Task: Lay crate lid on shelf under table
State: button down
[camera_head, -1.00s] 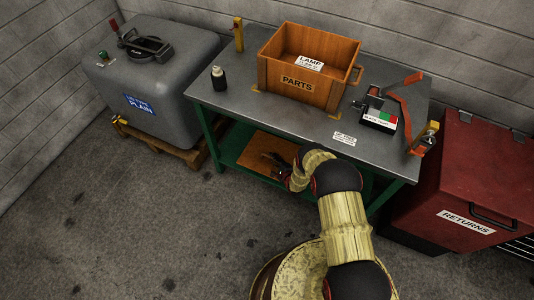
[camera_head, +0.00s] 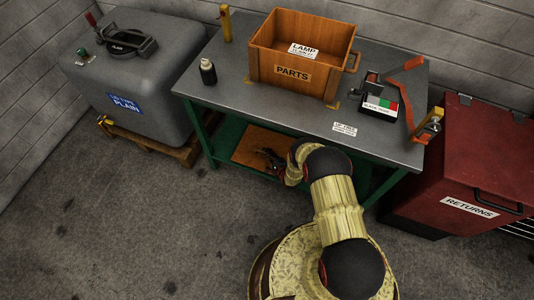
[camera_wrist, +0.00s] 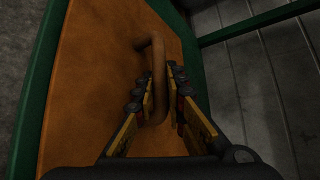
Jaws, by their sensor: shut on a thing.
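The crate lid (camera_head: 252,146) is a flat orange-brown wooden panel on the green shelf (camera_head: 226,138) under the table (camera_head: 300,112). In the wrist view the lid (camera_wrist: 90,80) fills the left and middle, with the green shelf edge (camera_wrist: 40,90) beside it. My gripper (camera_wrist: 161,85) is shut on the lid's brown curved handle (camera_wrist: 157,55), one finger on each side. In the head view my gripper (camera_head: 276,160) reaches under the table's front edge, and my arm hides the lid's right part. I cannot tell whether the lid lies fully flat.
On the table stand an open wooden PARTS crate (camera_head: 277,73), a dark bottle (camera_head: 208,72), a small box with a red, green and white label (camera_head: 380,106) and an orange bracket (camera_head: 408,84). A grey tank (camera_head: 150,75) stands left, a red RETURNS bin (camera_head: 475,175) right.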

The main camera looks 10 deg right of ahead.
jog(key=c, duration=1.8)
grip_release()
jog(key=p+v, duration=0.4)
jog(key=v, duration=0.7)
jog(key=shift+w+r, duration=0.1)
jog(key=shift+r, duration=0.05)
jog(key=shift+s+d+r, duration=0.15)
jog(key=shift+s, duration=0.45)
